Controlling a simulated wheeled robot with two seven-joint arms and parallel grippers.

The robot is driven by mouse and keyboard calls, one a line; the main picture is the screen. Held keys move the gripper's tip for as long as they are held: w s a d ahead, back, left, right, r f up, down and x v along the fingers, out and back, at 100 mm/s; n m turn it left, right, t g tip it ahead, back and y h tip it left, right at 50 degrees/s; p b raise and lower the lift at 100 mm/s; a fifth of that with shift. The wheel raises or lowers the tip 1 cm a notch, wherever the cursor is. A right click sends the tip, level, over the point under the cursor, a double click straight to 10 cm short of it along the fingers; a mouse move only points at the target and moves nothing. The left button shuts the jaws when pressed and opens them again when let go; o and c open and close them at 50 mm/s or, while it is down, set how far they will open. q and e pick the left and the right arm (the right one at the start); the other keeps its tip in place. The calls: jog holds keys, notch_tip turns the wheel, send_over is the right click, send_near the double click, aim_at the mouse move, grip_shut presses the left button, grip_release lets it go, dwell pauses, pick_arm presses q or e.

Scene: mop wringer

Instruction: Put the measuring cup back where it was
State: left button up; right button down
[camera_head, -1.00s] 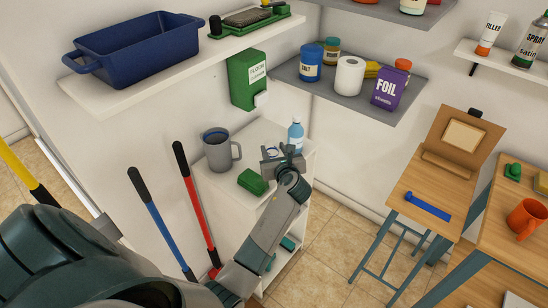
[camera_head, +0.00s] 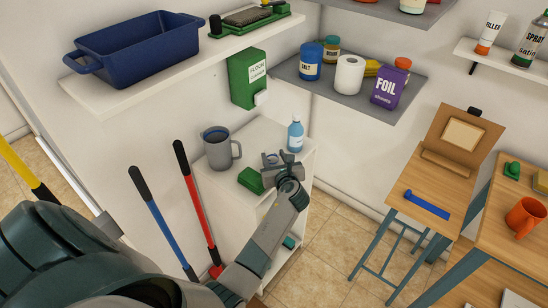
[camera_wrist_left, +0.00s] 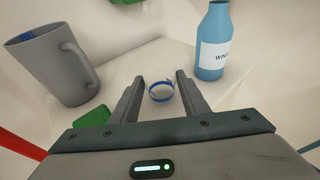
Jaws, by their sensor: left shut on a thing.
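My left gripper (camera_head: 274,162) is over the white cabinet top (camera_head: 262,133). It is shut on a small clear cup with a blue band (camera_wrist_left: 161,92), which I take as the measuring cup. In the left wrist view the cup sits between the two fingers (camera_wrist_left: 158,98). In the head view the gripper mostly hides it. I cannot tell whether the cup touches the cabinet top. My right gripper is not in view.
A grey mug (camera_head: 217,152) and a green block (camera_head: 250,180) stand left of the gripper. A blue bottle (camera_head: 295,136) stands behind it. A green dispenser (camera_head: 246,80) hangs above. Red (camera_head: 194,195) and blue (camera_head: 160,220) handles stand left of the cabinet.

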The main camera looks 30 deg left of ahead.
pick_arm(q)
jog(key=shift+f, duration=0.2)
jog(key=o, duration=1)
jog(key=shift+r, duration=0.1)
jog(key=shift+r, duration=0.1)
jog(key=b+v, duration=0.2)
jog(key=v, duration=1)
jog(key=shift+r, duration=0.1)
